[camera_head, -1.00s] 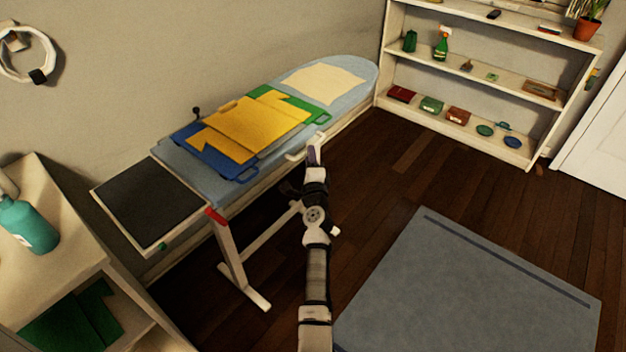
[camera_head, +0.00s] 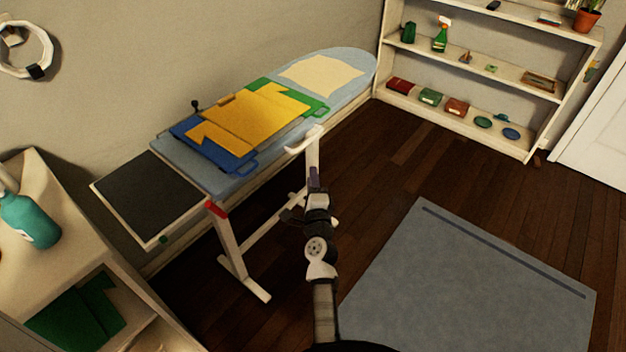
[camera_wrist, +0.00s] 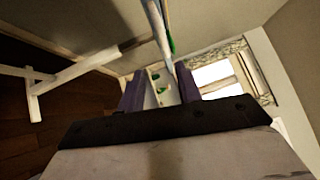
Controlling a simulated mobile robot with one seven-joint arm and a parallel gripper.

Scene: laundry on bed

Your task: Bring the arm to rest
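My arm reaches up from the bottom of the head view, and my gripper (camera_head: 313,178) is in front of the ironing board's (camera_head: 190,158) near long edge, apart from the cloth on top. In the wrist view the two purple fingers of my gripper (camera_wrist: 160,82) stand apart with a clear gap. Nothing is held between them; a pale surface with small green things shows through the gap. A yellow folded garment (camera_head: 258,118) lies on the blue and green folding panels (camera_head: 207,150) on the board.
A cream cloth (camera_head: 322,73) lies at the board's far end, and a dark pad (camera_head: 150,195) is at its near end. A white shelf (camera_head: 470,105) stands at the back right. A cabinet with a teal bottle (camera_head: 30,220) is at left. A grey rug (camera_head: 470,285) covers open floor at right.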

